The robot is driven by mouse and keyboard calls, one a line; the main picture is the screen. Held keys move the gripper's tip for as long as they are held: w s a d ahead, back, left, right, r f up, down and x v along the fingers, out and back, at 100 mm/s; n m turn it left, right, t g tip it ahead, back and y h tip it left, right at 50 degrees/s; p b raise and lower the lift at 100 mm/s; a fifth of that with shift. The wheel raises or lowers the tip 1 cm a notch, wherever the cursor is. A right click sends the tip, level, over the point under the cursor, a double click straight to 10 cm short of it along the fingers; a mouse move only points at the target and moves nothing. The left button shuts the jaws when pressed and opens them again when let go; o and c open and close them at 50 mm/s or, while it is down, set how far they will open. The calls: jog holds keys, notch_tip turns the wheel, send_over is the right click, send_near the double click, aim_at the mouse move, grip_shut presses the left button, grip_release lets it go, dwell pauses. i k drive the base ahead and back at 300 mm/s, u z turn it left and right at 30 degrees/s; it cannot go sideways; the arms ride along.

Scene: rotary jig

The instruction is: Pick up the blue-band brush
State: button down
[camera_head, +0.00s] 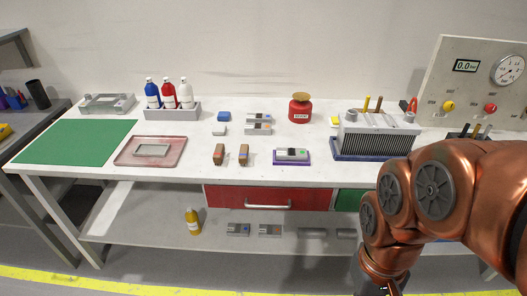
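Two small brown blocks, which may be brushes, stand side by side near the front middle of the white bench. The left brown block (218,155) and the right brown block (244,155) are a little apart. The right one seems to carry a small bluish mark, but a blue band is too small to tell for sure. My copper-coloured arm reaches in from the right and bends down in front of the bench. Its end runs out of the bottom edge, so my gripper's fingers are not seen.
The bench (190,180) holds a green mat (75,142), a pink tray (150,150), a bottle rack (172,114), a red canister (300,108), a purple-based device (291,156) and a finned block (376,136). A red drawer (240,196) and lower shelf (140,222) lie below.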

aim_at(245, 149)
jog(key=z, duration=0.8)
jog(key=i, duration=0.85)
jog(key=u, duration=3.1)
